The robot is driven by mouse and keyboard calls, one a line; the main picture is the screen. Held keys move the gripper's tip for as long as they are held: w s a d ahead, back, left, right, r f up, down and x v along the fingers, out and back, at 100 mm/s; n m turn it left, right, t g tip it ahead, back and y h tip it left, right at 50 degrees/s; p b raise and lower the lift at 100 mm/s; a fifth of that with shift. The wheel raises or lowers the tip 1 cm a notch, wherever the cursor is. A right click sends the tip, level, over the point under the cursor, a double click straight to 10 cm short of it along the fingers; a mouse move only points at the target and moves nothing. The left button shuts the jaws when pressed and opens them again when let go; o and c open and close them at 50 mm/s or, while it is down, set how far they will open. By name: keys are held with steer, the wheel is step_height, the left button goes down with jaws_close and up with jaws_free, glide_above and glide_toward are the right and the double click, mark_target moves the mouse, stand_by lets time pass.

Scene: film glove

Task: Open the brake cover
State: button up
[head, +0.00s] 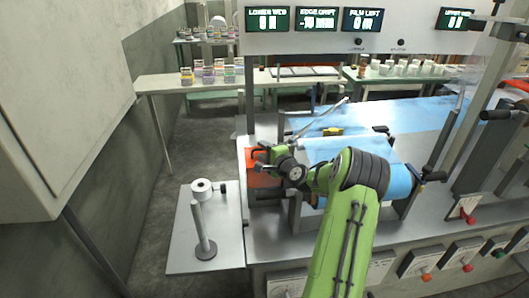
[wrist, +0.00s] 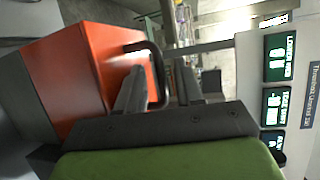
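The brake cover appears to be the orange box (head: 258,181) at the left end of the machine. It fills much of the left of the wrist view (wrist: 75,80) and looks closed, with a black bar handle (wrist: 158,62) on its face. My gripper (head: 262,158) is at this handle. In the wrist view my gripper (wrist: 158,85) has its two dark fingers apart, one on each side of the handle bar. The left finger is between the bar and the orange face. Small gaps seem to show beside the bar; firm contact is not visible.
Blue film (head: 400,180) runs over rollers right of my arm. A side table (head: 190,255) with a white roll (head: 202,190) and a post stands at left. A metal rod (head: 322,118) slants up behind my gripper. Display screens (head: 317,18) hang above.

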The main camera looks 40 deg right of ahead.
jaws_close()
stand_by(1.4)
